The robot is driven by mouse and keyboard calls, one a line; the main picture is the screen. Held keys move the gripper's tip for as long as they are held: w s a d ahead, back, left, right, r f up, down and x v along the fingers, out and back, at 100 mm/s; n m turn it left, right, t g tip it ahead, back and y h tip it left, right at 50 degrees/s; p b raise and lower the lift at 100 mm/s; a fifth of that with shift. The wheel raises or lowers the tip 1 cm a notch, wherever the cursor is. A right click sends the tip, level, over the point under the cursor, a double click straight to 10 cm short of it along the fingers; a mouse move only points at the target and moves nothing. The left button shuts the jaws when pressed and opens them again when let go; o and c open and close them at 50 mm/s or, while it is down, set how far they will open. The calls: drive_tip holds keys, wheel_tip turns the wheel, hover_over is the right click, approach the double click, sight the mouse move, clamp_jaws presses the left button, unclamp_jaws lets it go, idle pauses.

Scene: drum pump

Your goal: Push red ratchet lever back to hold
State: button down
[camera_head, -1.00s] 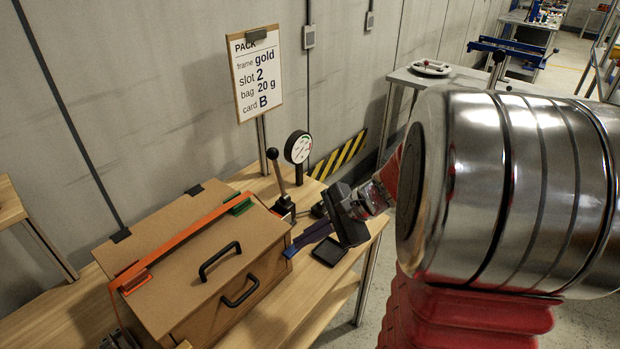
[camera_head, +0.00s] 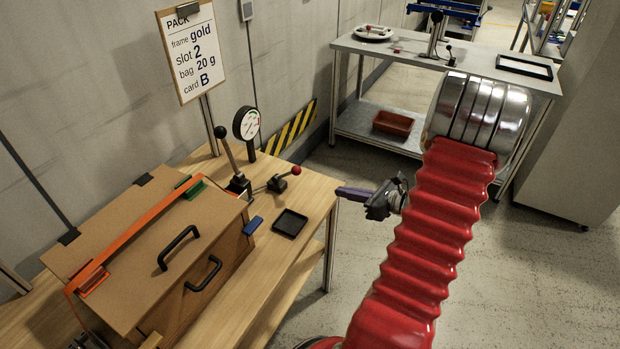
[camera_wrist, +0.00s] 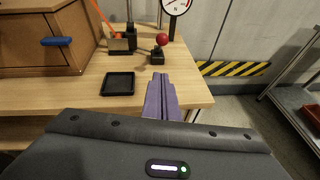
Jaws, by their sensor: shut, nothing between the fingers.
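The red-knobbed ratchet lever (camera_head: 284,179) stands on the wooden bench beside the black-knobbed lever. Its red ball (camera_wrist: 162,40) and black base (camera_wrist: 157,58) also show in the wrist view, with the ball above the base. My gripper (camera_head: 352,194) is shut and empty, off the bench's right edge and apart from the lever. In the wrist view its purple fingers (camera_wrist: 161,97) lie together and point toward the lever's base, with bench top between.
A black-knobbed lever (camera_head: 229,148), a dial gauge (camera_head: 247,124) and a wooden box (camera_head: 155,235) with black handles stand on the bench. A black tray (camera_head: 290,222) lies near the front. A metal table (camera_head: 450,65) stands behind right.

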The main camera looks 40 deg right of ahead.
drive_tip(key=shift+w, duration=0.1)
drive_tip(key=x, duration=0.9)
drive_tip(key=shift+w+a, duration=0.15)
drive_tip(key=shift+w, duration=0.05)
drive_tip(key=w, duration=0.1)
drive_tip(key=w+r, duration=0.1)
drive_tip(key=w, duration=0.2)
drive_tip(key=shift+a+r, duration=0.3)
drive_tip(key=shift+d, duration=0.1)
